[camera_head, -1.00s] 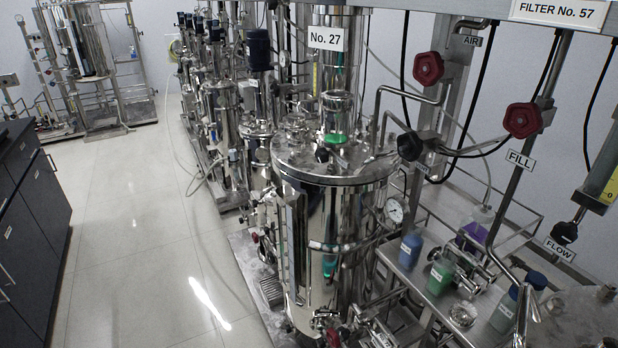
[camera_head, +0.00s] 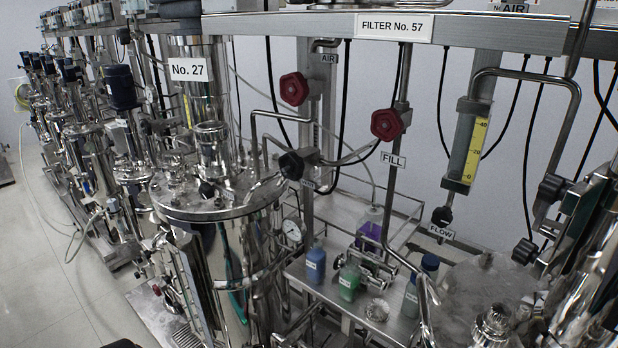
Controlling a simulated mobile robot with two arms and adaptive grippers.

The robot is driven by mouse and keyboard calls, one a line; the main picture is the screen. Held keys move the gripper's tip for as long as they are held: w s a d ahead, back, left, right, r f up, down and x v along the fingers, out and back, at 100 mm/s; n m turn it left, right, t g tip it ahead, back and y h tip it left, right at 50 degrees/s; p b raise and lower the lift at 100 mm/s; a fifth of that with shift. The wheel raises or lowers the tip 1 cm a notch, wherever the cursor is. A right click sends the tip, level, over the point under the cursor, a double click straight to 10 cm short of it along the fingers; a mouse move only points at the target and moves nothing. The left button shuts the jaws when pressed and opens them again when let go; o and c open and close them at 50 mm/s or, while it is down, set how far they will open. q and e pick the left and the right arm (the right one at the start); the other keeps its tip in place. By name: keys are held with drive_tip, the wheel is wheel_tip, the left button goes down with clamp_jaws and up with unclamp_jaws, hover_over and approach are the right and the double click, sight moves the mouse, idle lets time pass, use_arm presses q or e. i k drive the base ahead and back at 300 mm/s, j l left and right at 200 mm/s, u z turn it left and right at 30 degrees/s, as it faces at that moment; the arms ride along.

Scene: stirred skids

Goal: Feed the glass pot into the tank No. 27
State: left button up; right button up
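The tank labelled No. 27 (camera_head: 215,212) is a tall shiny steel vessel left of the middle in the head view. Its flat round lid (camera_head: 240,195) carries fittings and a steel column bearing the No. 27 sign (camera_head: 188,70). On a metal shelf to its right stand a blue bottle (camera_head: 316,264), a green bottle (camera_head: 349,281), a purple-filled flask (camera_head: 370,225) and a blue-capped bottle (camera_head: 412,298). A small shiny clear or metallic piece (camera_head: 377,310) sits there too. I cannot tell which of these is the glass pot. Neither gripper shows.
Red valve wheels (camera_head: 387,125) and black knobs (camera_head: 291,165) stick out on pipes above the shelf (camera_head: 327,292). A yellow flow gauge (camera_head: 468,147) hangs on the right. More steel vessels (camera_head: 80,145) line the left. Clear pale floor (camera_head: 60,290) lies at lower left.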

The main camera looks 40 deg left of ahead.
sight(206, 191)
drive_tip(key=k+j+z, duration=0.25)
drive_tip(key=j+z, duration=0.15)
drive_tip(key=j, duration=0.25)
drive_tip(key=k+j+z, duration=0.45)
drive_tip(key=j, duration=0.2)
drive_tip(key=k+j+z, duration=0.8)
drive_tip(key=i+j, duration=0.05)
drive_tip(key=j, duration=0.05)
